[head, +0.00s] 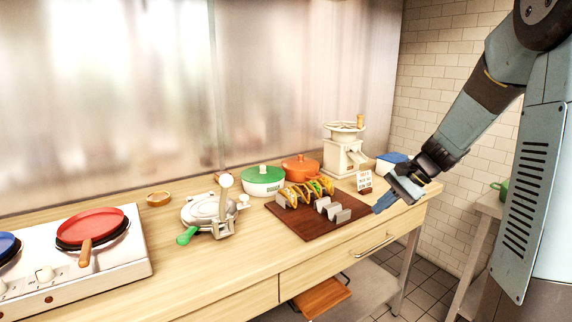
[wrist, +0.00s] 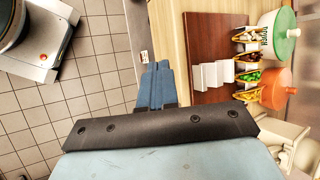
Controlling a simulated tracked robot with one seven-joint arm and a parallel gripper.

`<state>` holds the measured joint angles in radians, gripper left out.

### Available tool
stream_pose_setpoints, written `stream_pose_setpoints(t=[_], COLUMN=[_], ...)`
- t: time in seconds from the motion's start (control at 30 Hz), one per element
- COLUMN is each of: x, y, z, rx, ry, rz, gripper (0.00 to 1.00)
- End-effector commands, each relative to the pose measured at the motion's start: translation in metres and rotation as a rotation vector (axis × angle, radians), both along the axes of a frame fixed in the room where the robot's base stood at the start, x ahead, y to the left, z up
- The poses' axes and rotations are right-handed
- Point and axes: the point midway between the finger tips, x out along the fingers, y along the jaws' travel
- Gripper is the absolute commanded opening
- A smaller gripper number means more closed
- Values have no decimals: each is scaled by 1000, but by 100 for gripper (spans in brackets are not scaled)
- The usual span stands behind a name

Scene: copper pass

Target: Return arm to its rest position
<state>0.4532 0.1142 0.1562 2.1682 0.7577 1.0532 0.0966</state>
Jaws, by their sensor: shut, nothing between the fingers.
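My gripper (head: 384,204) is shut and empty, its blue-grey fingers together, above the right front end of the wooden counter (head: 250,262) in the head view. In the wrist view its fingertips (wrist: 156,66) show over the counter's edge, with tiled floor to their left. My arm reaches in from the upper right. To the left of the fingers is a dark wooden board (head: 305,232) with a metal taco holder (head: 333,212) and several filled tacos (head: 303,192). The gripper appears apart from the board and its contents.
A green-lidded pot (head: 262,180), an orange pot (head: 300,168), a cream grinder (head: 344,155) and a small sign (head: 364,182) stand behind the board. A tortilla press (head: 212,212) and a stove with a red pan (head: 90,228) are left. A drawer (head: 330,268) is below. Tiled floor (head: 420,260) lies right.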

Motion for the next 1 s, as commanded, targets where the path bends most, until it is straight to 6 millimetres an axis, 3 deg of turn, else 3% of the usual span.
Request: stream_pose_setpoints(t=[0.23, 0.5, 1.0], x=[-52, -108, -205], y=[21, 32, 27], z=[34, 63, 97], rx=[-193, -389, -725], ry=[-101, -217, -461], rz=[159, 313, 555], gripper=[0, 0, 0])
